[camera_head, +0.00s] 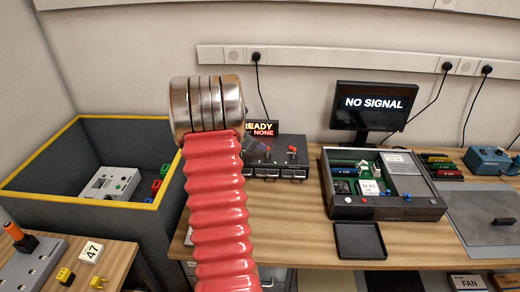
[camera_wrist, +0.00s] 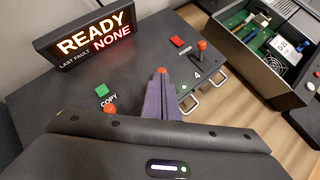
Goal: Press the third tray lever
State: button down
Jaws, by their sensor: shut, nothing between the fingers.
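A dark tray machine (camera_head: 285,150) stands on the bench, partly behind my red arm in the head view. In the wrist view, its sloping top carries several red-knobbed levers: one (camera_wrist: 110,111) near COPY, one (camera_wrist: 162,71) in the middle, and one (camera_wrist: 202,45) beside the figure 4. My gripper (camera_wrist: 160,88) is shut and empty, its purple fingers pointing at the middle knob. The knob shows just beyond the fingertips; I cannot tell whether they touch. The fingers hide that lever's stem and its number. Metal tray handles (camera_wrist: 190,104) stick out along the front.
The machine's display (camera_wrist: 92,38) reads READY, LAST FAULT NONE. A green button (camera_wrist: 101,90) and a red button (camera_wrist: 177,41) sit on its top. An open electronics case (camera_head: 387,207) stands to the right, with a small black tray (camera_head: 360,240) before it.

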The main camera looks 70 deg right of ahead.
jog(key=shift+r, duration=0.1)
jog(key=shift+r, duration=0.7)
jog(key=shift+w, duration=0.1)
jog(key=shift+w+a+r, duration=0.25)
jog(key=shift+w+a, duration=0.05)
jog(key=shift+a, duration=0.15)
jog(key=w+a+r, duration=0.4)
jog(key=w+r, duration=0.2)
jog(key=r, duration=0.3)
jog(key=shift+r, duration=0.25)
jog(key=shift+w, duration=0.15)
